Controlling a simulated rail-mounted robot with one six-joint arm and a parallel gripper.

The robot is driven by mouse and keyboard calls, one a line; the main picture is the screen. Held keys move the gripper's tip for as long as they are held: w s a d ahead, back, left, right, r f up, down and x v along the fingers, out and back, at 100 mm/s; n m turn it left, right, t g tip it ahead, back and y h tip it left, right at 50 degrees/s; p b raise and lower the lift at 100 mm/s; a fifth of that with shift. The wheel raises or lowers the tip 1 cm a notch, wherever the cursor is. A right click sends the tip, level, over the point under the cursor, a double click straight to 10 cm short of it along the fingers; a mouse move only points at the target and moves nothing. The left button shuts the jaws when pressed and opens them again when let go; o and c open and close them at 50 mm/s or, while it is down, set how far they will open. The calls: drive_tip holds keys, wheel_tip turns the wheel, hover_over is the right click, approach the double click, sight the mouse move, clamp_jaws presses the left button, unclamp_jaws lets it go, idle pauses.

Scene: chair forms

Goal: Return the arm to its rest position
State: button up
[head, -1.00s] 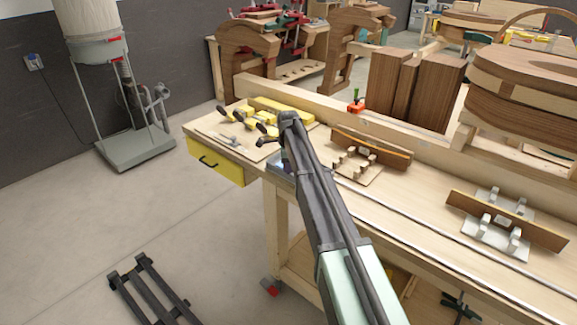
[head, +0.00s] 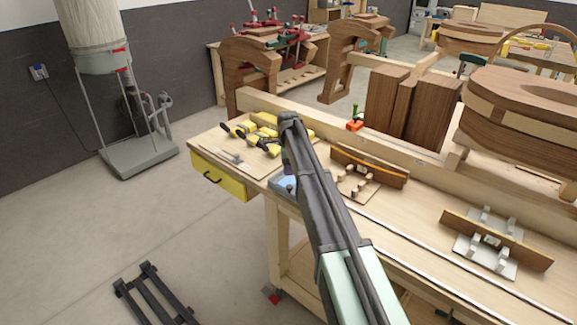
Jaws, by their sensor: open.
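My arm reaches up from the bottom of the head view, pale green below and dark grey above. Its dark upper end stands in front of the workbench (head: 385,222), by the clamps at the bench's left end. No gripper fingers can be made out; they are hidden behind the arm or out of frame. I see nothing held.
Yellow clamps (head: 262,120) lie on a board at the bench's left end, above a yellow drawer (head: 222,178). Jigs with wooden strips (head: 368,165) (head: 497,240) are on the bench right of my arm. Clear floor (head: 120,230) lies left.

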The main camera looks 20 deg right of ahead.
drive_tip(key=shift+r, duration=0.95)
drive_tip(key=s+a+f+n+b, duration=0.2)
drive_tip(key=s+n, duration=0.4)
drive_tip(key=s, duration=0.6)
drive_tip(key=s+a+f+n+b, duration=0.3)
drive_tip(key=s+n, duration=0.4)
drive_tip(key=s, duration=0.6)
drive_tip(key=s+a+f+n+b, duration=0.2)
drive_tip(key=s+f+n+b, duration=0.2)
drive_tip(key=s+n, duration=0.3)
drive_tip(key=shift+s+a+f+b, duration=0.15)
drive_tip(key=shift+s+f+b, duration=0.35)
drive_tip(key=shift+s, duration=2.35)
drive_tip(key=shift+f, duration=0.1)
drive_tip(key=shift+c, duration=0.3)
